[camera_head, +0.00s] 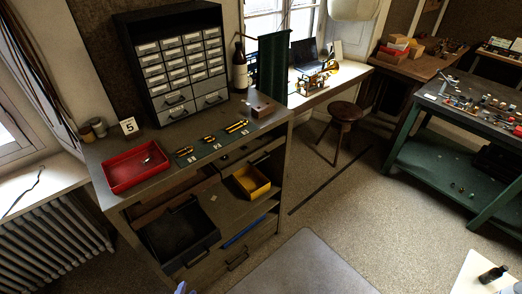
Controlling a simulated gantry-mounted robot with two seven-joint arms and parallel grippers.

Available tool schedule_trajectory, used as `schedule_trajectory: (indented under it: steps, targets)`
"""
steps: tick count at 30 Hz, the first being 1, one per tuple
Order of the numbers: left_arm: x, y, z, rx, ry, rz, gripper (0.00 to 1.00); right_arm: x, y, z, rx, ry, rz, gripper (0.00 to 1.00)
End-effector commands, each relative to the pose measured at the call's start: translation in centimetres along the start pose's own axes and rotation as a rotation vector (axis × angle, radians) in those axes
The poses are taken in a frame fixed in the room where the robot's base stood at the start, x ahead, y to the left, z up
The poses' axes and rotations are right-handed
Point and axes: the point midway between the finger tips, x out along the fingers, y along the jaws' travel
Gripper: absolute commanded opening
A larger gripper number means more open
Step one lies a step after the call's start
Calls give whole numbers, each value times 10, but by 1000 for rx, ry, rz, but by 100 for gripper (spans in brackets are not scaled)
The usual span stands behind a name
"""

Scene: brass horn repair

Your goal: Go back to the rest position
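No complete gripper shows in the head view. A small pale bluish piece (181,288) pokes in at the bottom edge, left of the middle; I cannot tell what it is. The workbench (150,200) holds a red tray (120,178) with a small metal piece in it. Beside the tray lies a dark green strip (214,148) with brass parts in numbered places. A small brown wooden box (262,107) stands at the bench's right end.
A drawer cabinet (180,60) stands at the bench's back. Below are an open dark drawer (180,240) and a yellow bin (251,182). A stool (343,115) and green table (440,165) stand right. The middle floor is clear.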

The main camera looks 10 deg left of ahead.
Motion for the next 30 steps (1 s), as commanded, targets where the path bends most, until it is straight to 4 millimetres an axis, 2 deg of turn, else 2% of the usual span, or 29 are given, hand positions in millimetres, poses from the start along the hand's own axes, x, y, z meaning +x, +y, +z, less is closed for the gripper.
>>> schedule_trajectory:
  steps: [4, 9, 14, 17, 18, 19, 30]
  targets:
    - [-37, -10, -21, -192, -28, 225, 36, 0, -1, 0, 3, 1, -2, 43]
    - [-83, -13, -31, -347, -158, 414, 36, 0, -2, 0, 6, 1, -5, 43]
    - [-120, -6, -24, -458, -340, 518, 36, 0, -2, -1, 8, 1, -6, 43]
    - [-137, 8, -7, -550, -510, 554, 36, 0, -2, -1, 8, 1, -6, 43]
    - [-140, 7, -6, -610, -543, 543, 36, -2, -2, -1, 8, 1, -6, 43]
    - [-149, -8, -17, -602, -534, 543, 36, -20, -1, -6, 8, -3, -6, 43]
    - [-197, -77, -63, -598, -531, 544, 36, -115, 4, -37, 3, 4, -2, 43]
